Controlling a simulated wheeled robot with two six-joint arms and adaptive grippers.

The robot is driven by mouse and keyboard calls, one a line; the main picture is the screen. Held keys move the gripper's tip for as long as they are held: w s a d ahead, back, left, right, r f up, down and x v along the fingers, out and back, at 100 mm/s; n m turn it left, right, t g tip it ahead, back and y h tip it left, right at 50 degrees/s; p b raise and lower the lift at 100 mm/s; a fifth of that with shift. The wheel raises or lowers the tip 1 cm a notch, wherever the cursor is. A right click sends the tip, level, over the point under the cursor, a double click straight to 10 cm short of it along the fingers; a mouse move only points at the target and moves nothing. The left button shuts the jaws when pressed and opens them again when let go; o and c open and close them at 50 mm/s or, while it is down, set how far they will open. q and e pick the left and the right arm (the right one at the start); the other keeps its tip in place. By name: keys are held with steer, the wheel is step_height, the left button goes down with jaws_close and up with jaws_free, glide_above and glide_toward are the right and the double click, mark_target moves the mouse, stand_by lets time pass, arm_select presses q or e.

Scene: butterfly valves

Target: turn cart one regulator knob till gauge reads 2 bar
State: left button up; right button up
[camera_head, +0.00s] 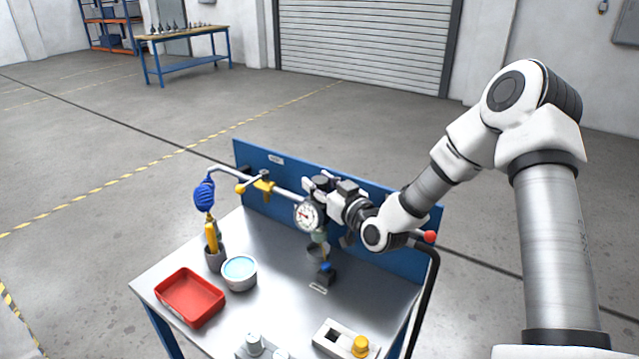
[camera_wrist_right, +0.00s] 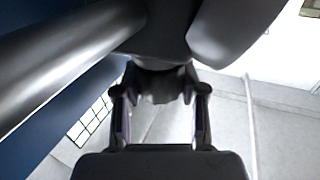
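The cart (camera_head: 268,297) has a steel top and a blue back panel (camera_head: 405,205). A round white gauge (camera_head: 307,216) sits on the pipework before the panel; its needle is too small to read. My right gripper (camera_head: 322,184) is at the regulator beside and above the gauge, partly hiding it. In the right wrist view, the fingers of my right gripper (camera_wrist_right: 160,92) stand on both sides of a dark rounded knob (camera_wrist_right: 162,86). I cannot tell whether they press on it. My left gripper is not in view.
A red tray (camera_head: 190,297), a round tub (camera_head: 240,272) and a box with a yellow button (camera_head: 361,346) stand on the cart. Open floor lies beyond.

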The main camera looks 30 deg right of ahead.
mark_target(322, 189)
steer(key=shift+a+f+m+h+b, duration=0.1)
steer(key=shift+f+m+h+b, duration=0.1)
steer(key=shift+m+h+b, duration=0.85)
steer(key=m+h+b, duration=0.1)
steer(key=h, duration=0.2)
steer(key=shift+r+g, duration=0.2)
steer(key=shift+g, duration=0.1)
steer(key=o, duration=0.9)
steer(key=shift+w, duration=0.15)
steer(key=v, duration=0.7)
steer(key=shift+s, duration=0.3)
steer(key=shift+w, duration=0.1)
